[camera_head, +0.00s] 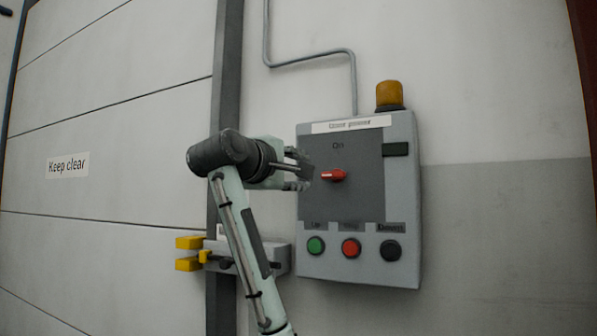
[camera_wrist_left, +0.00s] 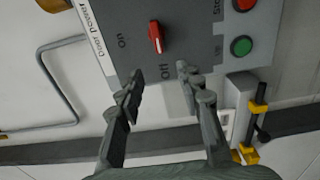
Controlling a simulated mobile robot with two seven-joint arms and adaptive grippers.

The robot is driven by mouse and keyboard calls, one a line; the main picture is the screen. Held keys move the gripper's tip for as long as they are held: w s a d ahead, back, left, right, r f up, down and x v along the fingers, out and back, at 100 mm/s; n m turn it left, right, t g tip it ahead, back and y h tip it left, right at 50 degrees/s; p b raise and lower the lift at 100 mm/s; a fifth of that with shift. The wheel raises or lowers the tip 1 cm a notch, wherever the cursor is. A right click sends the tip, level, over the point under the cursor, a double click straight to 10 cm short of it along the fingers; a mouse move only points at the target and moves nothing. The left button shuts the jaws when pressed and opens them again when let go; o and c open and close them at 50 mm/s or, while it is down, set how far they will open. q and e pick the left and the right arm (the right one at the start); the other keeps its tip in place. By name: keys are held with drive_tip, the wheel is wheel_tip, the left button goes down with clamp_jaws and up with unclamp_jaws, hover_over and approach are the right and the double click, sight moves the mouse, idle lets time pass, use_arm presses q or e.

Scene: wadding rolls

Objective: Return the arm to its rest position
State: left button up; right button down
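My left gripper (camera_head: 306,172) is in front of the left side of a grey door power box (camera_head: 360,269). In the left wrist view the gripper (camera_wrist_left: 160,78) is open, with nothing between its two fingers. A red rotary switch (camera_head: 333,175) sits on the dark panel just beyond the fingertips. It also shows in the wrist view (camera_wrist_left: 155,37), apart from the fingers. Its handle lies level in the head view, with its pale-marked end toward the "Off" label (camera_wrist_left: 167,72). The "On" label (camera_head: 338,146) is above it. My right gripper is not in view.
An amber lamp (camera_head: 389,94) tops the box. Green (camera_head: 316,245), red (camera_head: 351,248) and black (camera_head: 391,250) buttons line its bottom. A yellow-and-grey latch (camera_head: 189,243) sits behind my forearm, beside a panelled door (camera_head: 110,130). The wall right of the box is clear.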

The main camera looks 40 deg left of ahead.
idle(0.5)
